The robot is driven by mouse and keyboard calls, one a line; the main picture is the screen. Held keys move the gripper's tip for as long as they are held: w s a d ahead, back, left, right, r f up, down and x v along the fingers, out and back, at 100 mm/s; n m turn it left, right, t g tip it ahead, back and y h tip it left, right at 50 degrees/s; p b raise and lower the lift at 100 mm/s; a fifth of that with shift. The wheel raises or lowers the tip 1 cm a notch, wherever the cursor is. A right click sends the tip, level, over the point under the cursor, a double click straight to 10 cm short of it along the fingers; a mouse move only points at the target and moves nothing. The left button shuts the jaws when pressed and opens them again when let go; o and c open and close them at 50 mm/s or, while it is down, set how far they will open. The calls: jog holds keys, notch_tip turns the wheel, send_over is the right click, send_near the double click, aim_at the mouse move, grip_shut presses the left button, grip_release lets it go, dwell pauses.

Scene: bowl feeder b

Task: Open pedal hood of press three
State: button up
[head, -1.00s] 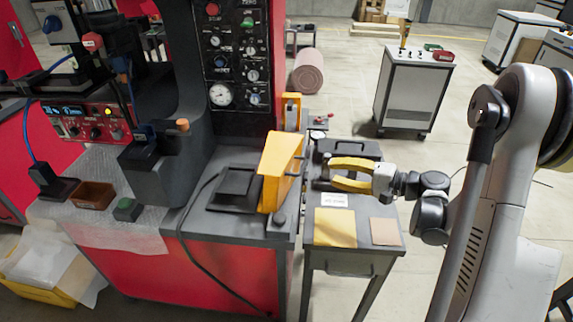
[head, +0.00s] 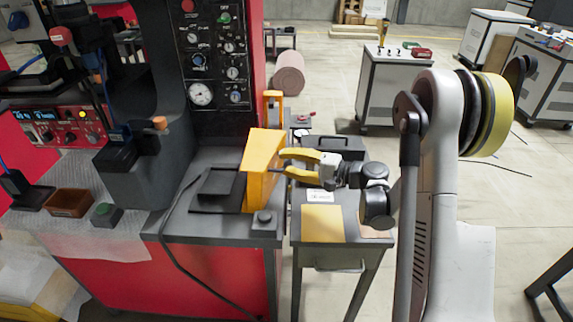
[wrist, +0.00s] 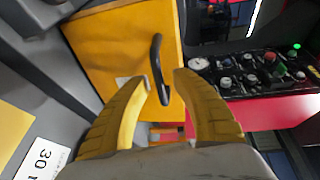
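The yellow pedal hood (head: 262,165) stands upright on the grey top of the red press, beside a black pedal plate (head: 217,187). In the wrist view the hood's yellow face (wrist: 112,45) fills the upper left, with a black curved handle (wrist: 158,70) on it. My gripper (head: 287,162) is at the hood's right side, its yellow fingers pointing left. In the wrist view my gripper's fingertips (wrist: 155,85) are apart, one on each side of the handle's lower part. I cannot tell whether either finger touches the handle.
A narrow grey side table (head: 365,232) stands right of the press, below my arm. A black cable (head: 168,235) hangs down the press front. The control panel (head: 225,60) rises behind the hood. Open floor lies to the right, with a white cabinet (head: 393,90) farther back.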

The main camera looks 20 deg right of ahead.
aim_at(264, 152)
grip_shut()
jog(key=shift+a+r+p, duration=0.15)
jog(key=shift+r+p, duration=0.1)
jog(key=shift+p, duration=0.05)
jog(key=a+r+p, duration=0.1)
jog(key=w+a+r+h+p, duration=0.1)
jog(key=a+r+n+g+h+p, duration=0.1)
jog(key=a, duration=0.1)
jog(key=shift+w, duration=0.25)
jog(key=shift+w+a, duration=0.1)
jog(key=shift+a, duration=0.1)
grip_release()
